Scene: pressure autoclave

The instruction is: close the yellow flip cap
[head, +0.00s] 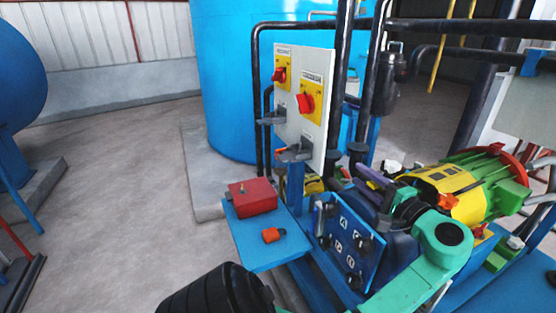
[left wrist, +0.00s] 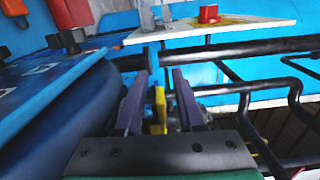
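My left gripper (head: 368,180) has purple fingers and reaches in among the machinery, beside the tilted blue lettered panel (head: 347,243). In the left wrist view the gripper (left wrist: 160,85) has its two fingers apart. A narrow upright yellow piece (left wrist: 160,108) shows in the gap between them, apparently the flip cap. A clear space shows on both sides of it, and I cannot tell its depth or how far it is shut. In the head view I cannot make out the cap for certain. My right gripper is not in view.
A white switch panel (head: 309,112) with red knobs stands left of the gripper. A red box (head: 252,197) and an orange padlock (head: 273,235) lie on a blue shelf (head: 262,257). A yellow-green motor (head: 440,190) is at right. Dark pipes (left wrist: 250,88) cross close beyond the fingers.

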